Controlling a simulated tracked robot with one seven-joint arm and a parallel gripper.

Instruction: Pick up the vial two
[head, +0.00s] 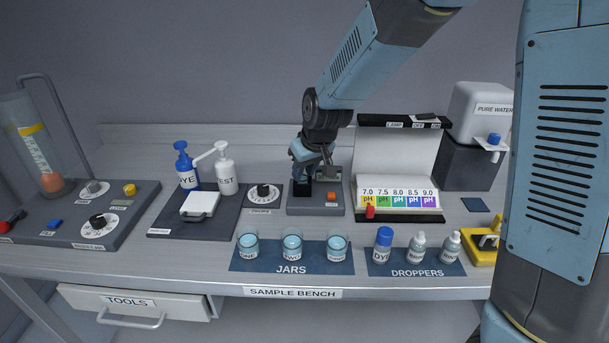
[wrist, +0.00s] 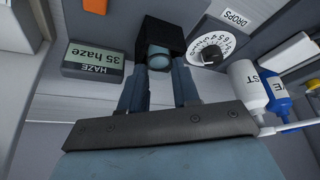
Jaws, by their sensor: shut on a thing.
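My gripper (head: 305,172) is over the grey meter base with the orange button at the middle of the bench. In the wrist view its two fingers (wrist: 158,82) are shut on a small vial (wrist: 159,58) with a pale blue round top. The vial is at the black block (wrist: 174,34) of the meter; I cannot tell how deep it sits in it. Its label is hidden, so I cannot read its number. In the head view the fingers hide the vial, and the black block (head: 301,190) shows just below them.
A display reading "35 haze" (wrist: 93,62) is beside the black block. Several jars (head: 291,246) stand on a blue mat in front, with droppers (head: 416,248) to the right. Pump bottles (head: 227,170) stand left, a pH chart (head: 399,198) right. A drops dial (head: 263,193) is close by.

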